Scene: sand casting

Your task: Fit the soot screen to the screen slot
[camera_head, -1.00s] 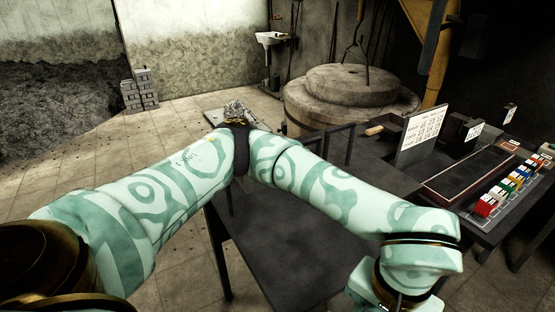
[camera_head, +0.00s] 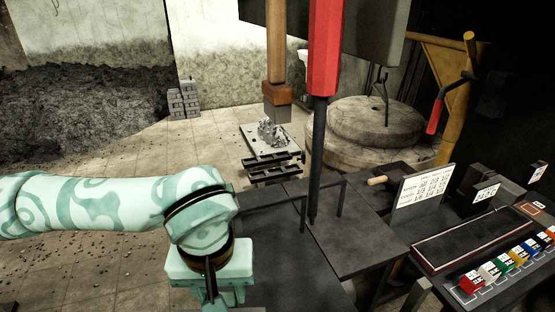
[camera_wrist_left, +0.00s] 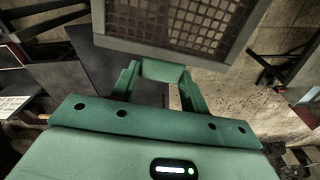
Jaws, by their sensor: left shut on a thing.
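The soot screen, a grey-framed panel with square mesh (camera_wrist_left: 185,22), fills the top of the left wrist view. My left gripper (camera_wrist_left: 157,76) is shut on the lower edge of its frame. In the head view my left gripper (camera_head: 208,288) points down at the bottom, left of the dark table; the screen cannot be made out there. A low dark rail frame with thin posts (camera_head: 303,212) stands on the table, right of the gripper; I cannot tell whether it is the screen slot. My right gripper is not in view.
The dark table top (camera_head: 365,250) is largely clear. At right stand a number card (camera_head: 420,195) and a tray (camera_head: 470,240) beside several coloured blocks (camera_head: 515,258).

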